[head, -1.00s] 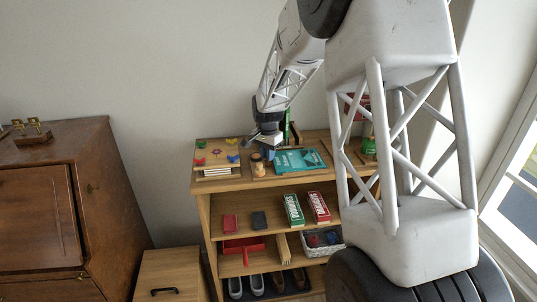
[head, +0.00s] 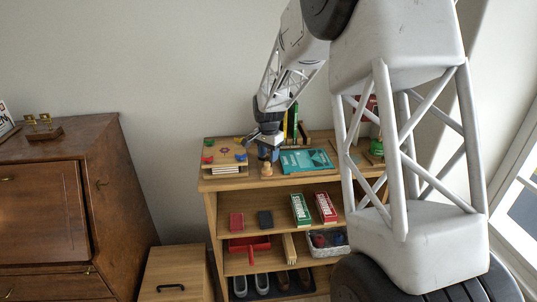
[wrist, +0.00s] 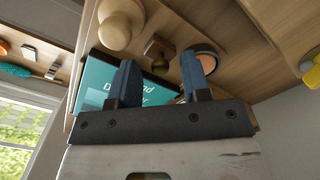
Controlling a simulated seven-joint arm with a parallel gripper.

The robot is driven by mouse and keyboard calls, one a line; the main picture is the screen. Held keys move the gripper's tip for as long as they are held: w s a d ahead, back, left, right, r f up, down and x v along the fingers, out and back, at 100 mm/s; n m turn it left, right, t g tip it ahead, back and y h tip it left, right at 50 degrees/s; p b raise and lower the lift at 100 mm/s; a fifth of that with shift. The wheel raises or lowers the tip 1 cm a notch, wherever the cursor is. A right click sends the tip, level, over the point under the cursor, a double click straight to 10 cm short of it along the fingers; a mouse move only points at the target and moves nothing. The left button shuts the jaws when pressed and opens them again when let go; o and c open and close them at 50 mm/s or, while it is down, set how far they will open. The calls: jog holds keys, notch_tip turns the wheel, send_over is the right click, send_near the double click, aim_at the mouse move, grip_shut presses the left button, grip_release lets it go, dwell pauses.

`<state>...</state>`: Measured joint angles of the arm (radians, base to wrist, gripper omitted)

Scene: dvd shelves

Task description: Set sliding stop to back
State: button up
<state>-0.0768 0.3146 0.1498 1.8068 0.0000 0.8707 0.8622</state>
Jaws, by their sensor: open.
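My gripper (head: 268,154) is low over the top of the wooden shelf unit, between a board with coloured pieces and a teal box (head: 305,160). In the wrist view its two blue fingers (wrist: 158,75) stand apart with nothing between them. A small wooden block (wrist: 158,47), which may be the sliding stop, shows just beyond the fingertips. A round wooden knob (wrist: 120,24) is left of it and a round, orange-rimmed piece (wrist: 207,58) is right of it. The teal box is partly hidden behind the fingers. I cannot tell the stop for certain in the head view.
The board with coloured pieces (head: 225,157) is left of my gripper. Green and yellow upright items (head: 291,120) stand behind it. Green (head: 300,209) and red (head: 325,207) boxes lie on the shelf below. A brown cabinet (head: 60,200) stands at the left. My arm hides the shelf's right side.

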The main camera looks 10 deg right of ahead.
jog(key=shift+r, duration=0.1)
notch_tip(320, 180, up, 7)
jog(key=shift+f, duration=0.1)
jog(key=shift+r, duration=0.4)
dwell(0.4)
